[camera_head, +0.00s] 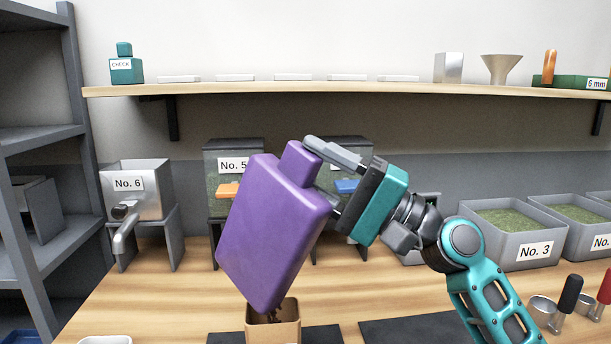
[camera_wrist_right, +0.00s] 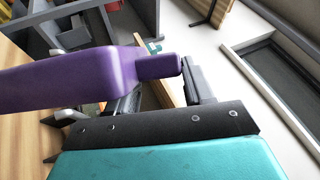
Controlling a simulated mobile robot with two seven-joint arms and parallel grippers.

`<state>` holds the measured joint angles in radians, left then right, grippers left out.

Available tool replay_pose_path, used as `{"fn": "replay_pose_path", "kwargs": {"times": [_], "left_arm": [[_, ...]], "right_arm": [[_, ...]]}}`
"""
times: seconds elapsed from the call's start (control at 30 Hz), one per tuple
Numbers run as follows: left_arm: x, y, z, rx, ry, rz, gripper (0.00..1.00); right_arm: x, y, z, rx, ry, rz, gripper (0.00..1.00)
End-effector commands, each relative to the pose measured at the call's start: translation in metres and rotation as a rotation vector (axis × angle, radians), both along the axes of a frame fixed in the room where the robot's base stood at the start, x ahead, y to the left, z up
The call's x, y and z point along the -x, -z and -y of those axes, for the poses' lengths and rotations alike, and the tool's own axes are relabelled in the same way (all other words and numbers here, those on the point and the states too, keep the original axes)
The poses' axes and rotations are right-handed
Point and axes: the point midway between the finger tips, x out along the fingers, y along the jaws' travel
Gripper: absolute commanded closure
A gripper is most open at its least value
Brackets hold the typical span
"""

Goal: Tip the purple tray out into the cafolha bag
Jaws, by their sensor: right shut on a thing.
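The purple tray (camera_head: 270,230) is tilted steeply in the head view, its underside towards me and its lower end just over the mouth of a brown open-topped bag (camera_head: 287,331). A few dark bits show at the bag's mouth below the tray's lower edge. No label shows on the bag, and its lower part is cut off by the picture's edge. My right gripper (camera_head: 322,168) is shut on the tab at the tray's upper end. The tray (camera_wrist_right: 70,80) and its tab also show in the right wrist view, between the fingers. My left gripper is not in view.
Behind stand the No. 6 hopper (camera_head: 137,195) and the No. 5 hopper (camera_head: 233,160), partly hidden by the tray. Grey bins, one marked No. 3 (camera_head: 533,253), stand at right. A shelf (camera_head: 350,90) runs above.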

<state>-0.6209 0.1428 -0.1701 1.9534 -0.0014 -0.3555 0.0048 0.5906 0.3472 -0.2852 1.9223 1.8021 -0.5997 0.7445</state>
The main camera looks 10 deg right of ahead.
Motion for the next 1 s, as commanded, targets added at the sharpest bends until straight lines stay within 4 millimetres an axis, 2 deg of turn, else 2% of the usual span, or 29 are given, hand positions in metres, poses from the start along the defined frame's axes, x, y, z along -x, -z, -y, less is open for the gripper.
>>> {"fn": "replay_pose_path", "kwargs": {"times": [1.0], "left_arm": [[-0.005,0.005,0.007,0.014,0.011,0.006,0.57]], "right_arm": [[-0.044,0.02,0.045,-0.229,0.0,-0.222,0.85]]}}
